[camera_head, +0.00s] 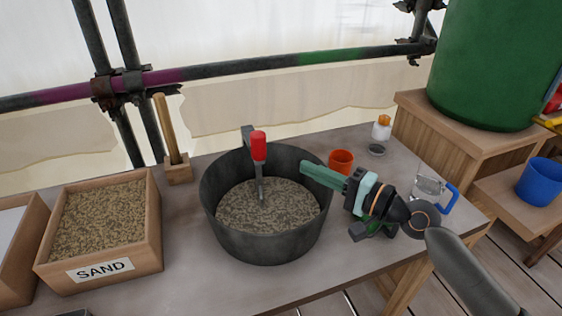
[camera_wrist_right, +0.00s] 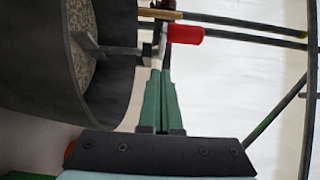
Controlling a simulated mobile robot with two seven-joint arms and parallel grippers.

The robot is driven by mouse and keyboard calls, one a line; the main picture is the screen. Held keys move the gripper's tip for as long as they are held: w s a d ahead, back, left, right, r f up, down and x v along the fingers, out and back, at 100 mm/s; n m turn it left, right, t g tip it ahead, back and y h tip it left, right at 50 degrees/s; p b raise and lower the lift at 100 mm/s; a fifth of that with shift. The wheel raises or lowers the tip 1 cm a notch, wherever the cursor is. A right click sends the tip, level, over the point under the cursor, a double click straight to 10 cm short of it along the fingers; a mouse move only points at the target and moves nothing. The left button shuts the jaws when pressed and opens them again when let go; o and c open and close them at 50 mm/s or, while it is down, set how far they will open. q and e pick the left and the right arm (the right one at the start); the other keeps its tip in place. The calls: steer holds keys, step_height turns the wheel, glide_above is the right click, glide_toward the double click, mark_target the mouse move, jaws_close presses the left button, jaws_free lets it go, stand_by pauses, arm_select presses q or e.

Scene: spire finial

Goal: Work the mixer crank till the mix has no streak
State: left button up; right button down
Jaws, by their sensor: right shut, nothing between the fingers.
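The mixer is a dark grey round tub (camera_head: 268,245) on the table. Its crank has an upright red handle (camera_head: 259,146) on a grey metal arm above the tub. The mix (camera_head: 285,207) inside is grey-brown and speckled; I cannot make out a clear streak. My right gripper (camera_head: 304,172) reaches in from the right, its green fingers together and empty over the tub's right rim. It is right of the red handle and apart from it. In the right wrist view the closed fingertips (camera_wrist_right: 161,72) point toward the red handle (camera_wrist_right: 185,34). My left gripper is out of view.
A wooden box of sand (camera_head: 105,220) stands left, with a wooden-handled tool in a block (camera_head: 178,170) behind it. An orange cup (camera_head: 341,161), a small bottle (camera_head: 380,133) and a clear jug (camera_head: 430,185) stand near my right arm. Scaffold pipes (camera_head: 220,70) run behind.

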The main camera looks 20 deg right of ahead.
steer(key=w+a+p, duration=0.1)
steer(key=w+a, duration=0.2)
steer(key=a, duration=0.2)
steer(key=shift+a+p, duration=0.3)
steer(key=shift+a, duration=0.1)
steer(key=shift+w, duration=0.1)
